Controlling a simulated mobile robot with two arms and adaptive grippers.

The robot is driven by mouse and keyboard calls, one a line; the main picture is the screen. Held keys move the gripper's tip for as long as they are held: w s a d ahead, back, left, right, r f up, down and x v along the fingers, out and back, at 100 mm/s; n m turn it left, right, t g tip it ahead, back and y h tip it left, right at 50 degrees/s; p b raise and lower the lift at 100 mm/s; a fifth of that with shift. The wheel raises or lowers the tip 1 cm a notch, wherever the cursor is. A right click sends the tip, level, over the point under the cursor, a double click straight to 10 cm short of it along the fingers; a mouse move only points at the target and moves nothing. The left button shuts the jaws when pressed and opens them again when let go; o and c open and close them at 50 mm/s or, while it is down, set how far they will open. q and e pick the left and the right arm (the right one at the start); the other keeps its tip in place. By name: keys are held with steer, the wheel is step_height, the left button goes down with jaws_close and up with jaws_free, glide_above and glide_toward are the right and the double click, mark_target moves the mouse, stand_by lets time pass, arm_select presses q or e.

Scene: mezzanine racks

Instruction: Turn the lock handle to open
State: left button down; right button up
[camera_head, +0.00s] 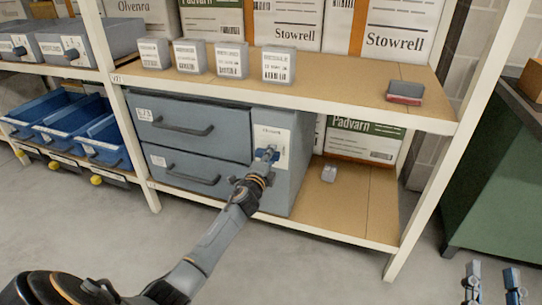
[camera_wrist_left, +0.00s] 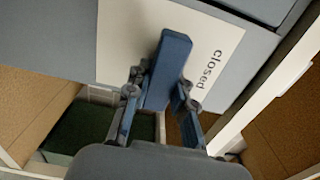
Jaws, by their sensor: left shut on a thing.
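The lock handle is a blue bar on a white plate (camera_head: 266,136) on the right part of a grey-blue two-drawer cabinet (camera_head: 297,155). In the left wrist view the handle (camera_wrist_left: 168,68) stands out from the plate (camera_wrist_left: 126,40), beside the printed word "closed". My left gripper (camera_head: 267,156) is at the plate, and its fingers (camera_wrist_left: 156,108) are shut on the handle, one on each side. It hides much of the handle in the head view. My right gripper (camera_head: 492,282) is at the bottom right corner, its fingers apart and empty, away from the cabinet.
Small grey boxes (camera_head: 232,60) stand on the shelf above. Blue bins (camera_head: 100,140) are at left. A white rack post (camera_head: 440,170) is at right.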

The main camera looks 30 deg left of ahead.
arm_select(q)
steer(key=c, duration=1.1)
jaws_free()
steer(key=v, duration=1.2)
steer(key=shift+f, duration=0.1)
